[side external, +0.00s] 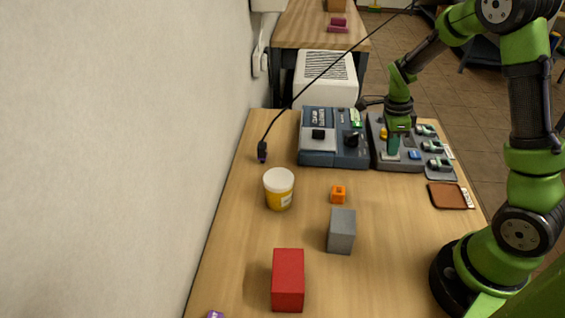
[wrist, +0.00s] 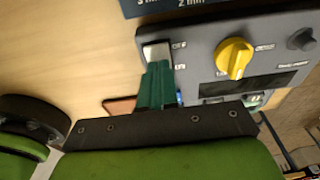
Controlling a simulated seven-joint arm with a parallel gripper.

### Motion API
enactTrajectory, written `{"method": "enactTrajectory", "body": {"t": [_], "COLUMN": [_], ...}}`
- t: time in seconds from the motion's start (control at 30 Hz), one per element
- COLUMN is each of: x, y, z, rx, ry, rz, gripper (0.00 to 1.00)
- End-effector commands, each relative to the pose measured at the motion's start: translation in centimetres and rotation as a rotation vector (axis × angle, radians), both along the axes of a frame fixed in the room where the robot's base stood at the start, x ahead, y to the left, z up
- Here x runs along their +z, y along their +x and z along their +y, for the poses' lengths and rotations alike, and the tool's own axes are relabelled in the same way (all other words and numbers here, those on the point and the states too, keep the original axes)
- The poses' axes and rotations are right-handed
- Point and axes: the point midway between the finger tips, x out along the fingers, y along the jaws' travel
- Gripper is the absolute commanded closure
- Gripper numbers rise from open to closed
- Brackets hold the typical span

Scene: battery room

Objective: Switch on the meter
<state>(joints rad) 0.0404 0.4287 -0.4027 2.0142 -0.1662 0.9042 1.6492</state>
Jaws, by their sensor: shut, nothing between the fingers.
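The meter is a grey box (wrist: 205,50) with a yellow knob (wrist: 235,58), a dark display strip (wrist: 247,84) and a pale switch (wrist: 157,52) at its corner. In the side external view the meter (side external: 376,125) stands at the back of the table, right of a blue-grey unit. My gripper (side external: 393,149) points down over the meter's near-left part. In the wrist view its green fingers (wrist: 157,68) are together and empty, with their tips at the switch's lower edge. I cannot tell whether they press on it. Small labels beside the switch are too blurred to read surely.
The blue-grey unit (side external: 317,154) stands left of the meter. Small green-topped modules (side external: 433,147) lie at its right, and a brown pad (side external: 446,196) lies nearer.

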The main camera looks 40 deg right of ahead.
Motion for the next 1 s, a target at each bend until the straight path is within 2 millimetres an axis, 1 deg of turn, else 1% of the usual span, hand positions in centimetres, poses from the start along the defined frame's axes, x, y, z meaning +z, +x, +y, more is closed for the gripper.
{"method": "enactTrajectory", "body": {"t": [0.23, 0.37, 0.47, 0.7, 0.8, 0.9, 1.0], "x": [0.2, 1.3, 3.2, 8.8, 10.8, 12.3, 13.3], "y": [0.0, 0.2, 0.4, 0.9, 1.0, 1.1, 1.2], "z": [-0.1, 0.1, 0.2, 0.7, 0.9, 1.0, 1.1], "rx": [-0.002, 0.000, 0.001, 0.001, 0.001, -0.001, 0.000], "ry": [0.000, -0.002, -0.002, -0.001, -0.001, -0.001, -0.001], "rz": [-0.002, -0.004, -0.006, -0.007, -0.006, -0.004, -0.002], "gripper": [1.00, 1.00, 1.00, 1.00, 1.00, 1.00, 1.00]}}
